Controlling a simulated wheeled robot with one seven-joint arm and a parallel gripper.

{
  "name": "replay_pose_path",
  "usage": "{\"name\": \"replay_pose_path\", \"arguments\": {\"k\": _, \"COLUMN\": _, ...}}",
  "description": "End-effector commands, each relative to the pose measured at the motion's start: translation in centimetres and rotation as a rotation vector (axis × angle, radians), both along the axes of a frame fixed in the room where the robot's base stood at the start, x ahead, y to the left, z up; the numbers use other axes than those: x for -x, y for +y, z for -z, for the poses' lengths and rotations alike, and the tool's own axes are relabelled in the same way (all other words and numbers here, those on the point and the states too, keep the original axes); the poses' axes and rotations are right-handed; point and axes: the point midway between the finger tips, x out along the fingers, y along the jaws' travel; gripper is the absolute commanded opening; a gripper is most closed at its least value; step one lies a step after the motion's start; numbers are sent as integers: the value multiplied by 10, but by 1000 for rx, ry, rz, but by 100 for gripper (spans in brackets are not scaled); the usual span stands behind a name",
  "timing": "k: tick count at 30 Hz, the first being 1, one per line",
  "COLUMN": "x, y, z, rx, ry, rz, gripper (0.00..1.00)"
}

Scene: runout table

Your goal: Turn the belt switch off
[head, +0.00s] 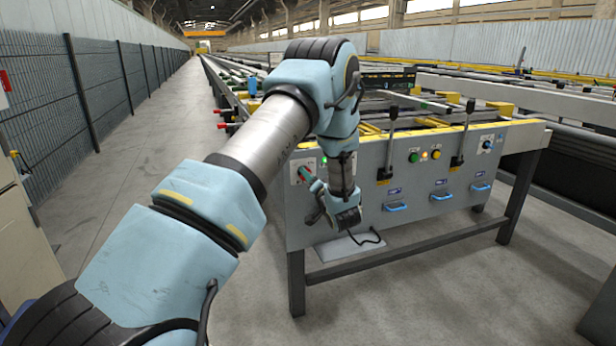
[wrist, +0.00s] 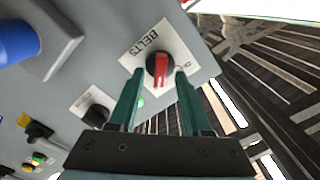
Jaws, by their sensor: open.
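The belt switch (wrist: 159,68) is a red rotary handle on a dark round base, on a white plate marked BELTS, seen in the wrist view. Small lettering sits beside it, too small to read fully. My gripper (wrist: 156,75) is open, its two green fingers on either side of the red handle, with visible gaps; whether they touch it I cannot tell. In the head view my gripper (head: 312,196) is in front of the left end of the grey panel (head: 345,215), by the switch's white plate (head: 301,172).
A black knob (wrist: 96,115) on a smaller plate and a green lamp (wrist: 141,102) are near the fingers. Levers (head: 385,150), lit buttons (head: 424,154) and blue handles (head: 396,206) line the panel to the right. The floor at left is clear, beside a mesh fence (head: 60,110).

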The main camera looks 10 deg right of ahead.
Motion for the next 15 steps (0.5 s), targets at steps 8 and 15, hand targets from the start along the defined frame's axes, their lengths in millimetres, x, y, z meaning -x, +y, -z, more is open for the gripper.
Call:
{"name": "replay_pose_path", "arguments": {"k": 8, "x": -13, "y": 2, "z": 0, "rx": 1, "ry": 1, "rz": 0, "gripper": 49}}
{"name": "replay_pose_path", "arguments": {"k": 15, "x": -13, "y": 2, "z": 0, "rx": 1, "ry": 1, "rz": 1, "gripper": 42}}
